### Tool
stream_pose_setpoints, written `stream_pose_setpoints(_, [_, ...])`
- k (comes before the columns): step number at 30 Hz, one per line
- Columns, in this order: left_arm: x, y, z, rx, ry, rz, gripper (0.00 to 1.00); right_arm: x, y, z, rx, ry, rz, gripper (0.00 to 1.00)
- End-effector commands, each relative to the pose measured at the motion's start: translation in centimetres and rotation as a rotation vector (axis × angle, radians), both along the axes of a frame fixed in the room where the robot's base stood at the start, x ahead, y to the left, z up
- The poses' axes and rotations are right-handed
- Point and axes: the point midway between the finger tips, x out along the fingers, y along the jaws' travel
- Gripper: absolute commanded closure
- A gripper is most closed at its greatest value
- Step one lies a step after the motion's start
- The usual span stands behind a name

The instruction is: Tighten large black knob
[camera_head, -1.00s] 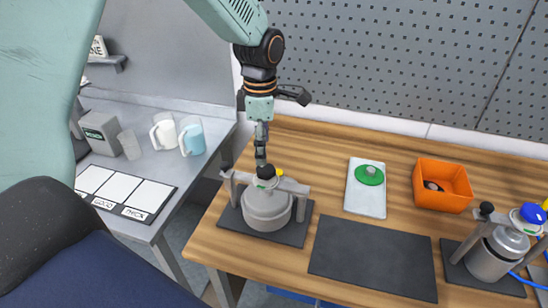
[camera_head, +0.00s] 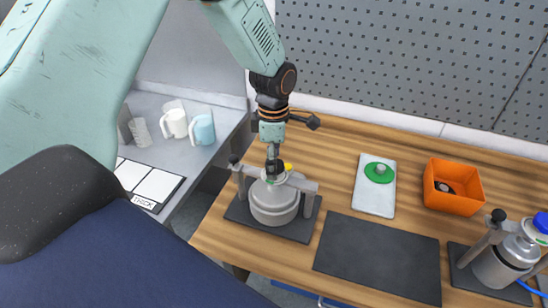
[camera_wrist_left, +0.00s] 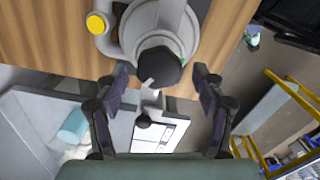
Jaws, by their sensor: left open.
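The large black knob (camera_head: 275,168) is on top of the clamp bar (camera_head: 305,185) over a grey drum (camera_head: 273,205) on the left dark mat. In the left wrist view the knob (camera_wrist_left: 158,66) lies between and just ahead of the fingertips. My left gripper (camera_head: 274,158) points down from above at the knob and partly hides it. It also shows in the left wrist view (camera_wrist_left: 162,76), with its fingers apart on either side of the knob and a gap at each side. My right gripper is not in view.
A smaller black knob (camera_head: 234,159) tops the clamp's left post. A yellow cap (camera_head: 288,167) is behind the large knob. An empty dark mat (camera_head: 375,258), a white board (camera_head: 374,200) with a green disc, an orange bin (camera_head: 453,203) and a second clamped drum (camera_head: 492,268) are to the right.

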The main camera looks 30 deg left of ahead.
Motion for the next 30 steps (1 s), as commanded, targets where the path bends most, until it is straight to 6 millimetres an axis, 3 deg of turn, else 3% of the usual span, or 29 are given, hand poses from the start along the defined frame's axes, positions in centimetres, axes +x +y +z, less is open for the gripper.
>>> stream_pose_setpoints(9, [0.24, -0.03, -0.25, 0.0, 0.0, 0.0, 0.33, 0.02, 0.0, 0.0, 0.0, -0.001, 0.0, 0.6])
stream_pose_setpoints(27, [0.2, -0.04, -0.3, 0.0, 0.001, 0.001, 0.84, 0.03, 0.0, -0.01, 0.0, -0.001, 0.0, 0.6])
stream_pose_setpoints(30, [0.2, -0.05, -0.31, 0.0, 0.001, 0.0, 0.85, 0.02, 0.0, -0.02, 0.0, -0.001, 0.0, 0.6])
